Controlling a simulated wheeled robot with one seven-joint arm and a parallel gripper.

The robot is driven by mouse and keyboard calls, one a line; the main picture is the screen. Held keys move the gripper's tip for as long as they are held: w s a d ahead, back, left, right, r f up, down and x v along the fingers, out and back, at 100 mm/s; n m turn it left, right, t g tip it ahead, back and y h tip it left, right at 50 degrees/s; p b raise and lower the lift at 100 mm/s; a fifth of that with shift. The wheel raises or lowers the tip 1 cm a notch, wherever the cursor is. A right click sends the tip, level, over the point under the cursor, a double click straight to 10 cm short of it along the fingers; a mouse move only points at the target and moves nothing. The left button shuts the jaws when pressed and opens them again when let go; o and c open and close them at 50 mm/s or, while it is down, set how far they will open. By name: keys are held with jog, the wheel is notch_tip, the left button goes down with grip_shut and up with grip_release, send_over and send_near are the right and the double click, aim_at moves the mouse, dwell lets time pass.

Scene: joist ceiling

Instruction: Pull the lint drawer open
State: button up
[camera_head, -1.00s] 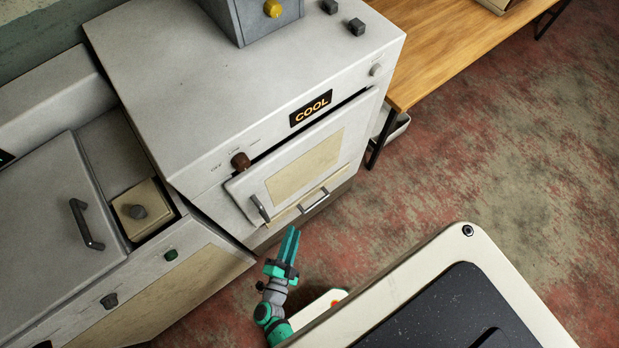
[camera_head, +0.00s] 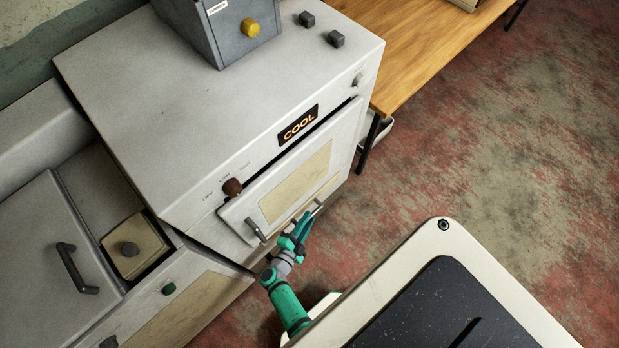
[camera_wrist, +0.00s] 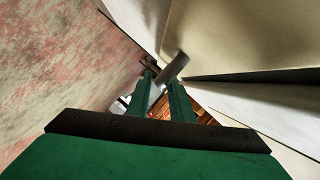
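Whether the fingers touch the bar is not clear.
A second machine (camera_head: 30,250) stands at the left. A wooden bench (camera_head: 420,50) with dark legs stands at the right. The red-grey floor (camera_head: 500,150) is clear on the right.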

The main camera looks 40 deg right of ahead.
jog(key=shift+x, duration=1.2)
jog(key=shift+c, duration=0.7)
grip_shut()
jog(key=shift+s, duration=0.15)
